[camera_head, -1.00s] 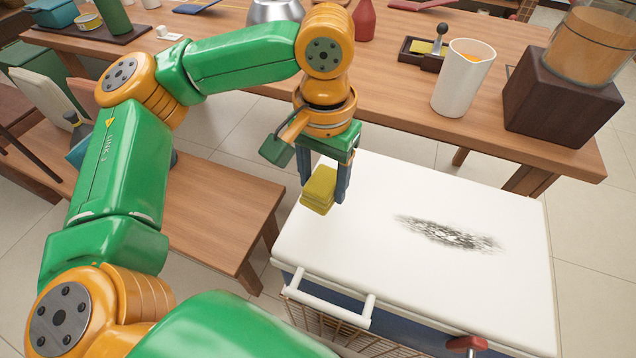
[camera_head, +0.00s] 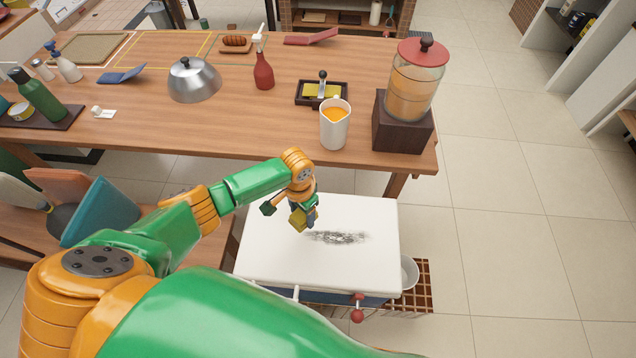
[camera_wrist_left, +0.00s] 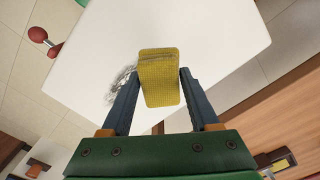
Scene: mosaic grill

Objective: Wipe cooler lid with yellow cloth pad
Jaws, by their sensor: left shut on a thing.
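The white cooler lid (camera_head: 270,253) lies flat on the cooler below the table's front edge. A dark, smudged stain (camera_head: 338,238) marks its middle. My left gripper (camera_head: 305,222) is shut on the yellow cloth pad (camera_head: 298,219) at the stain's upper left in the head view. In the left wrist view the pad (camera_wrist_left: 160,78) sits between the two fingers, with the lid (camera_wrist_left: 215,35) behind it and part of the stain (camera_wrist_left: 122,84) showing beside the left finger. I cannot tell whether the pad touches the lid. My right gripper is not in view.
A wooden table (camera_head: 230,125) stands behind the cooler, with a white pitcher (camera_head: 334,128), a drink dispenser (camera_head: 402,100), a red bottle (camera_head: 263,72) and a metal dome (camera_head: 194,82). A red-knobbed handle (camera_head: 357,312) is at the cooler's front. The floor at right is clear.

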